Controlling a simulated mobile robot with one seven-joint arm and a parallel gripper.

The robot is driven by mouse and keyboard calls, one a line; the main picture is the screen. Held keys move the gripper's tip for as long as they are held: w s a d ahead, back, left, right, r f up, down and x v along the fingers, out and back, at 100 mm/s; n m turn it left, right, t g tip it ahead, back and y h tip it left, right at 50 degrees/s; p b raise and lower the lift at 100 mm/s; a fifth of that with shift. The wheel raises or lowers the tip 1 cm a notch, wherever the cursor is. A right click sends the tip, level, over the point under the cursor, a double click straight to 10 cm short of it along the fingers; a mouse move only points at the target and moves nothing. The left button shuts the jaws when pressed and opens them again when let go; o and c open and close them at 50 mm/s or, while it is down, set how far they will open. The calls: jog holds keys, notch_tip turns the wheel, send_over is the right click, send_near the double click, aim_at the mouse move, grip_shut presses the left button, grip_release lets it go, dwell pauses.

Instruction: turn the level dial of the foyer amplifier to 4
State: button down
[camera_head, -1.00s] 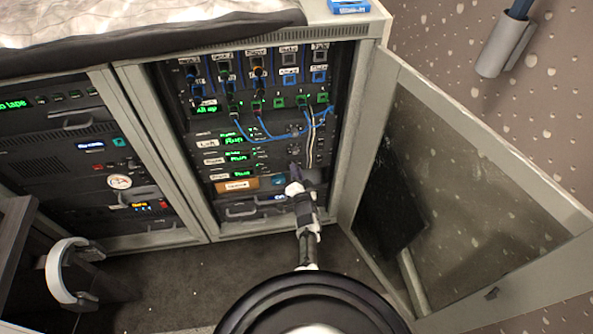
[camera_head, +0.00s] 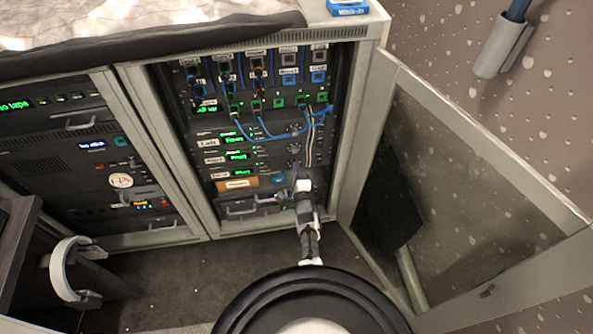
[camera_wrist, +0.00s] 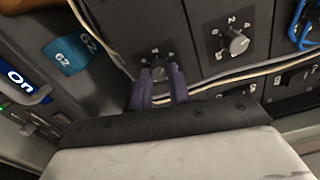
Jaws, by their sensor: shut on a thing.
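In the wrist view my gripper (camera_wrist: 158,86) has its two dark fingers closed around a small grey dial (camera_wrist: 158,71) on a dark amplifier panel. Marks surround the dial, but its numbers and pointer setting are too small and partly covered to read. A second dial (camera_wrist: 238,43) of the same kind is on the adjoining panel, free of the gripper. In the head view my gripper (camera_head: 297,177) is at the right end of the lowest of three stacked amplifiers (camera_head: 233,173), and hides its dial. The small white name labels are not clearly readable.
Pale cables (camera_wrist: 103,42) run close beside the held dial. A blue tag (camera_wrist: 70,57) is to the left. The open cabinet door (camera_head: 470,190) stands to the right of my arm.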

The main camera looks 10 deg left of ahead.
jog(key=shift+m, duration=0.6)
jog(key=c, duration=1.3)
grip_release()
jog(key=shift+s, duration=0.15)
jog(key=p+v, duration=0.5)
jog(key=v, duration=0.8)
jog(key=shift+s+p, duration=0.25)
jog(key=shift+p, duration=0.15)
jog(key=shift+d, duration=0.15)
